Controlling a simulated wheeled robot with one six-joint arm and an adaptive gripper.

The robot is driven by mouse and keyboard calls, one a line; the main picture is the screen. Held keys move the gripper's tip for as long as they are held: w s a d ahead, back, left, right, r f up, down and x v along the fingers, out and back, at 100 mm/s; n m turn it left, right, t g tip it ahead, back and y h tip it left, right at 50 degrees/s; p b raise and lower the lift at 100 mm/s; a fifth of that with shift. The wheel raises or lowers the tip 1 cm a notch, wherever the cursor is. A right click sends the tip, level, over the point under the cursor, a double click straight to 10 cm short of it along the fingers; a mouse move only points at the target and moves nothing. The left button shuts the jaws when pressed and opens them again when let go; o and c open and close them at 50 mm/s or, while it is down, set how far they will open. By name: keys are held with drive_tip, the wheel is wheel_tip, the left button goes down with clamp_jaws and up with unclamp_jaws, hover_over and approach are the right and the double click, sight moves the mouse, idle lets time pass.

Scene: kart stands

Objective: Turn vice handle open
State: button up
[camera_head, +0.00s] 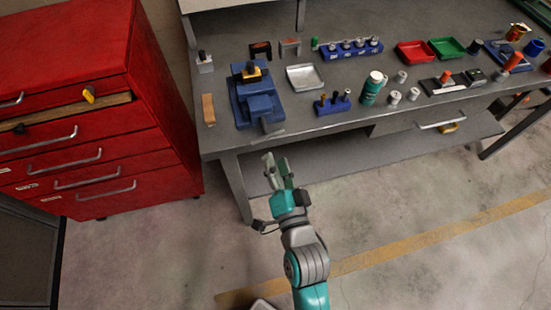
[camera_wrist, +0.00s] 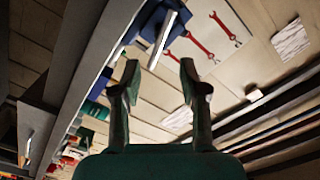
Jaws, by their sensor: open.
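The blue vice (camera_head: 257,107) stands on the grey bench near its left front corner. In the wrist view, part of the blue vice (camera_wrist: 150,22) and the bright handle bar (camera_wrist: 163,38) show tilted beyond the fingertips. My gripper (camera_head: 277,165) is in front of the bench, just below the handle in the picture. Its two fingers are apart and empty in the wrist view (camera_wrist: 159,75). I see no contact with the handle.
A red drawer cabinet (camera_head: 80,110) stands left of the bench (camera_head: 330,118). A metal tray (camera_head: 305,78), a blue socket holder (camera_head: 333,104) and a teal can (camera_head: 372,88) stand right of the vice. A lower shelf (camera_head: 340,155) lies under the bench. The floor in front is clear.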

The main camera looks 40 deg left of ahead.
sight(266, 129)
drive_tip(key=w+a, duration=0.2)
drive_tip(key=w+a+n, duration=0.1)
drive_tip(key=w+a, duration=0.1)
drive_tip(key=a, duration=0.1)
drive_tip(key=w+a+n, duration=0.1)
drive_tip(key=w+a, duration=0.1)
drive_tip(key=a, duration=0.1)
drive_tip(key=shift+w, duration=0.35)
idle(0.4)
